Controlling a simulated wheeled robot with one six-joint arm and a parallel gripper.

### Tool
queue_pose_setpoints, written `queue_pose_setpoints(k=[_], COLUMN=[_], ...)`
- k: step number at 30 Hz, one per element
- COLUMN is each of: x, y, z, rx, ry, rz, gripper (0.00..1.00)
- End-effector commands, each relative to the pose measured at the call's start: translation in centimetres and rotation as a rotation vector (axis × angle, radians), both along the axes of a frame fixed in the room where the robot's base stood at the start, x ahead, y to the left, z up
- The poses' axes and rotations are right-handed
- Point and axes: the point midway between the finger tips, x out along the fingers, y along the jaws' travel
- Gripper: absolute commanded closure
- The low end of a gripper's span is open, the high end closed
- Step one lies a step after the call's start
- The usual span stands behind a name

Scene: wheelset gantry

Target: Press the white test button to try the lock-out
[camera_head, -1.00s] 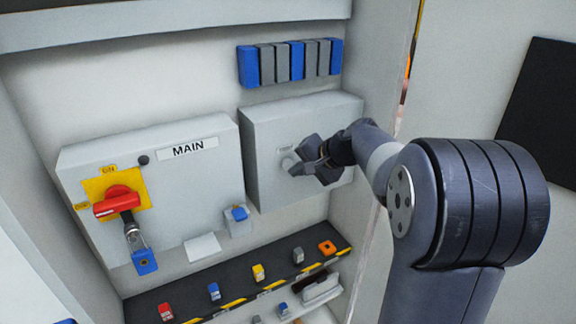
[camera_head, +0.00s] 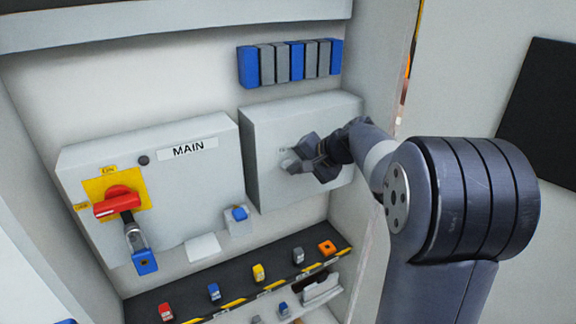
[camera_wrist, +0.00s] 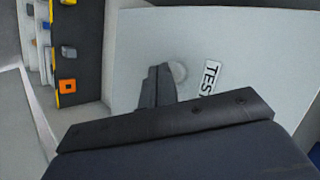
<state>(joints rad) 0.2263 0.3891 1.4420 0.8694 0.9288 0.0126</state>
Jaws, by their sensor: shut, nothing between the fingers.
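The white test button (camera_wrist: 179,72) shows as a pale round disc beside the TEST label (camera_wrist: 211,77) in the wrist view. In the head view the button (camera_head: 288,160) sits on the front of the right grey box (camera_head: 262,125), partly covered by my gripper. My gripper (camera_head: 294,167) is shut and empty, its fingertips at the button's edge. In the wrist view the shut fingers (camera_wrist: 160,72) overlap the button's side. I cannot tell whether the fingertips touch or press it.
Left is the MAIN box (camera_head: 190,180) with a red rotary handle (camera_head: 118,204) and a blue padlock (camera_head: 145,262) hanging from it. Below, a dark shelf (camera_head: 190,303) carries several coloured padlocks. Blue and grey modules (camera_head: 290,62) are above. The cabinet's right wall is close to my arm.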

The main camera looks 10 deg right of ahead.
Motion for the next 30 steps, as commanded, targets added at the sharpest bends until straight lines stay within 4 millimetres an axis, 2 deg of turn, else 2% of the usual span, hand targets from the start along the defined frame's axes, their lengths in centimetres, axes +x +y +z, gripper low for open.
queue_pose_setpoints(k=[30], x=[0.83], y=[0.29], z=[0.00], rx=[0.000], ry=[0.000], rz=[0.000], gripper=[1.00])
